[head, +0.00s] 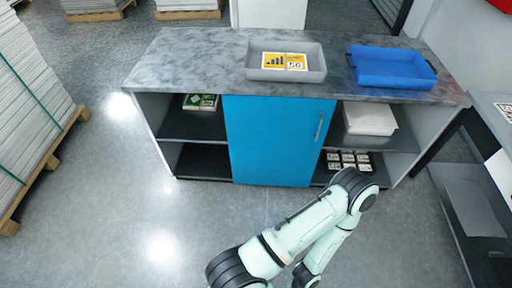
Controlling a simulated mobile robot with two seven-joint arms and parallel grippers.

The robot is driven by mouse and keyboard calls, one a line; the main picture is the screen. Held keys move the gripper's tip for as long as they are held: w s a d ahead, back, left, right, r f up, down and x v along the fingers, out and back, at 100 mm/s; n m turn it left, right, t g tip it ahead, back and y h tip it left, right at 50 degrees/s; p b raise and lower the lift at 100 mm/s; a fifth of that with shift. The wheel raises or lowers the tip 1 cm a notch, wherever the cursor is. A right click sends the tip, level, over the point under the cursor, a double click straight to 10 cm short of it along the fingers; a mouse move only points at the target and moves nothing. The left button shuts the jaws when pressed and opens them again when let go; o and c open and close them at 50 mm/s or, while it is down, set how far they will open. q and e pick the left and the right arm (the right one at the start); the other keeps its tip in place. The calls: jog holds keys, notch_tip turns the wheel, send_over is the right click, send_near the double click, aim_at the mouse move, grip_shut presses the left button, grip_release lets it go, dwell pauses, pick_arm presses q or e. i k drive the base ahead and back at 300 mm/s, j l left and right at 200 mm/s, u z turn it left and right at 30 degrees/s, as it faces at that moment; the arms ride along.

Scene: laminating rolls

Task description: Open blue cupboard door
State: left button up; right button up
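The blue cupboard door (272,145) covers the middle of a low cabinet under a grey marbled top (205,55). A slim vertical metal handle (319,127) is near the door's right edge. Open shelf bays show on both sides of the door. One pale green arm of mine rises from the bottom of the head view, bends in front of the lower right bay and folds back down. It hides part of that bay. Neither of my grippers shows, and nothing is seen touching the door or handle.
A grey tray (256,74) with yellow-and-white cards and a blue tray (395,82) sit on the top. A green packet (201,102), white block (369,118) and small packs (348,158) fill shelves. A pallet stack is left, another table (470,200) right. Floor left of centre is clear.

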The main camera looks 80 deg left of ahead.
aim_at(275, 141)
jog(key=u, duration=2.55)
